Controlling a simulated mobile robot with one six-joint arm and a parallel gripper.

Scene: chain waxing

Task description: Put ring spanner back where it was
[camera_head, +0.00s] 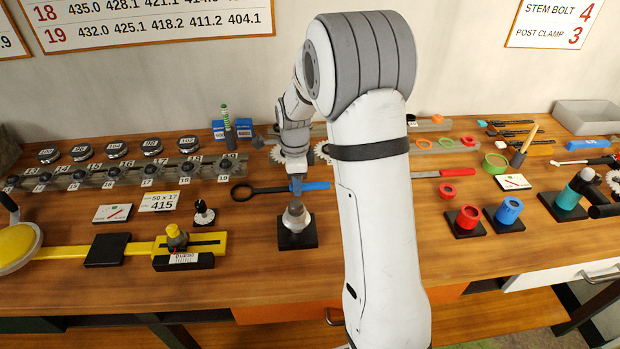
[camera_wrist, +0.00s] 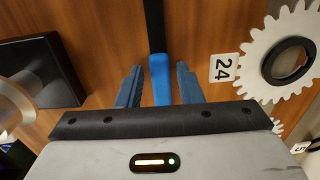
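The ring spanner has a black ring (camera_head: 241,192) and shaft and a blue handle (camera_head: 316,186). It appears to lie on the wooden bench, ring to the left, in the head view. In the wrist view its blue handle (camera_wrist: 161,82) lies between my fingers, and the black shaft (camera_wrist: 154,28) runs up out of the picture. My gripper (camera_head: 296,188) is low over the handle. In the wrist view my gripper (camera_wrist: 158,80) is open, with a gap on each side of the handle. The ring is outside the wrist view.
A silver cone-shaped part on a black base (camera_head: 296,241) stands just in front of my gripper. A white gear (camera_wrist: 258,72) and a "24" tag (camera_wrist: 223,68) lie close on the other side. A numbered rack (camera_head: 115,178) is at the left, and a red-handled tool (camera_head: 425,174) is at the right.

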